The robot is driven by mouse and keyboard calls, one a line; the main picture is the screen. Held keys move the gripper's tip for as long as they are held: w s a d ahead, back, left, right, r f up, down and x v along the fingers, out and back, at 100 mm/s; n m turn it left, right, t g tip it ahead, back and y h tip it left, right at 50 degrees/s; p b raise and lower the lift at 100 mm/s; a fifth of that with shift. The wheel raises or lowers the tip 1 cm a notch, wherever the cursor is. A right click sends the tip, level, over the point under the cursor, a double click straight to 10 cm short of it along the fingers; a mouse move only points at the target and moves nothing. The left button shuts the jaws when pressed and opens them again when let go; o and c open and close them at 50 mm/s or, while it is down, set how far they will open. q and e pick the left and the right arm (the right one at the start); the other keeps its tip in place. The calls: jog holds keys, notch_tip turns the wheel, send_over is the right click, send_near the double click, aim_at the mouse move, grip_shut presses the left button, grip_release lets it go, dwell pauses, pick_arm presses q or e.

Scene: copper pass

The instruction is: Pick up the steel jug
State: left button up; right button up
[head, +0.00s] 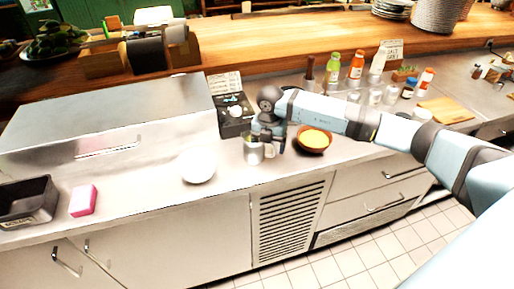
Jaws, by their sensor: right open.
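The steel jug (252,154) stands on the steel counter near its front edge, in the middle of the head view. It is small and shiny. My right gripper (266,141) is open at the jug's upper right side, and its fingers hide part of the rim and that side. I cannot tell whether the fingers touch the jug. My left gripper is not in view.
A white round bowl (198,166) sits left of the jug. An orange-filled brown bowl (314,140) stands close on the right. Behind is a black scale-like device (234,115). A pink sponge (83,201) and dark bin (28,202) are far left.

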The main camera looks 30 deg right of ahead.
jog(key=shift+f, duration=0.65)
jog(key=shift+r, duration=0.1)
jog(key=c, duration=1.2)
jog(key=shift+r, duration=0.1)
